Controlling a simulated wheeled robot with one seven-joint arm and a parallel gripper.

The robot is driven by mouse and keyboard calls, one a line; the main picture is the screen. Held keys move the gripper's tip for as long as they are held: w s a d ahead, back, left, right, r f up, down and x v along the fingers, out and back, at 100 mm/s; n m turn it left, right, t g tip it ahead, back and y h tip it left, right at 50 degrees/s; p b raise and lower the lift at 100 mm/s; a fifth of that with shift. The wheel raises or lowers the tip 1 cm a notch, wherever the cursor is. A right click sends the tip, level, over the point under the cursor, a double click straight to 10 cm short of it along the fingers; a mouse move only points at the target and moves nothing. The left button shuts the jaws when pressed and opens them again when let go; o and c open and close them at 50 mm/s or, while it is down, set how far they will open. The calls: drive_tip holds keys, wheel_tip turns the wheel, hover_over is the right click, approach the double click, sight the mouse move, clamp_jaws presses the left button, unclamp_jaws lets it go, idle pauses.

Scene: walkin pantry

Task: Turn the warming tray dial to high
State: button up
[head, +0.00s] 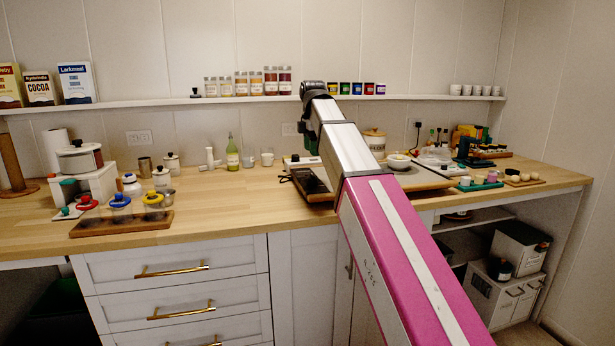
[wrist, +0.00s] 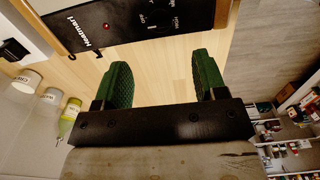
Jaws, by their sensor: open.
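The warming tray's black control panel (wrist: 130,18) runs along the top of the wrist view, with white lettering, a lit red light (wrist: 107,25) and small printed marks near the top edge. In the head view the warming tray (head: 313,184) stands mid-counter, partly hidden behind my arm. My gripper (wrist: 164,82) shows two green ridged fingers, spread apart with nothing between them. The fingertips point toward the panel and appear over bare wood. My gripper is mostly hidden in the head view.
A green bottle (head: 233,155) and cups stand left of the tray. A wooden board with colourful-lidded jars (head: 121,222) is farther left. A crock (head: 374,141) and a green tray (head: 480,184) are to the right. Counter between jars and warming tray is clear.

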sight(313, 175)
wheel_tip(313, 175, down, 10)
drive_tip(key=shift+f, duration=0.1)
idle(0.4)
drive_tip(key=c, duration=0.9)
